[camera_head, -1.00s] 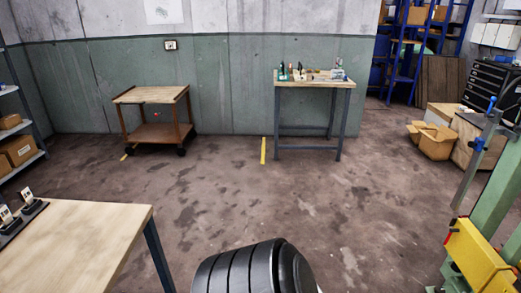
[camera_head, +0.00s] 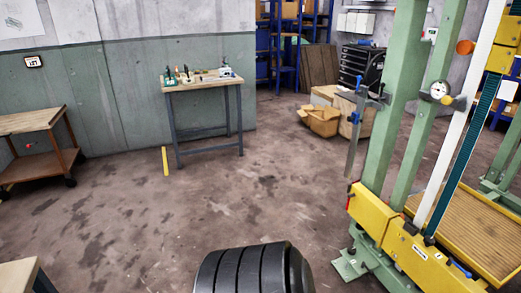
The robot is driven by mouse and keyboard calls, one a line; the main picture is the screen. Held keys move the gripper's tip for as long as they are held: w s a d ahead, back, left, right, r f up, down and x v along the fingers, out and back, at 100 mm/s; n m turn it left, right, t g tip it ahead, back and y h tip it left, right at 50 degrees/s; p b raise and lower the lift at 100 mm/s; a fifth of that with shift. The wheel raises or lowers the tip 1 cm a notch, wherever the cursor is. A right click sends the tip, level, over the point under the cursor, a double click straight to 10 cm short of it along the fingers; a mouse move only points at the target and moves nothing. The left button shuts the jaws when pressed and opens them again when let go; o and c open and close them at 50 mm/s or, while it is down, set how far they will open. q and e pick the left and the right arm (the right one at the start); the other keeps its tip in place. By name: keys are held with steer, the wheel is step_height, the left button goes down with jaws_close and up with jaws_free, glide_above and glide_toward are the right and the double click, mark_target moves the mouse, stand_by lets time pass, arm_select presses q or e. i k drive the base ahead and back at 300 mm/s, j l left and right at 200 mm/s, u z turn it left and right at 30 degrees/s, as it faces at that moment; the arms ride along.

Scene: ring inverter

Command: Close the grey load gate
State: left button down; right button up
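A green-framed machine (camera_head: 399,150) with yellow lower panels (camera_head: 372,212) stands at the right. A narrow grey upright part with blue fittings, which looks like the grey load gate (camera_head: 354,140), sticks out at the machine's left side. It is seen nearly edge-on, so I cannot tell how far it stands open. Neither of my grippers is in view.
A workbench (camera_head: 205,84) with small tools stands by the back wall. A wooden-topped trolley (camera_head: 30,122) is at the left, and a table corner (camera_head: 18,275) at the lower left. Cardboard boxes (camera_head: 322,120) sit behind the machine.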

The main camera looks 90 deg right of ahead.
mark_target(416, 190)
steer(key=z, duration=2.5)
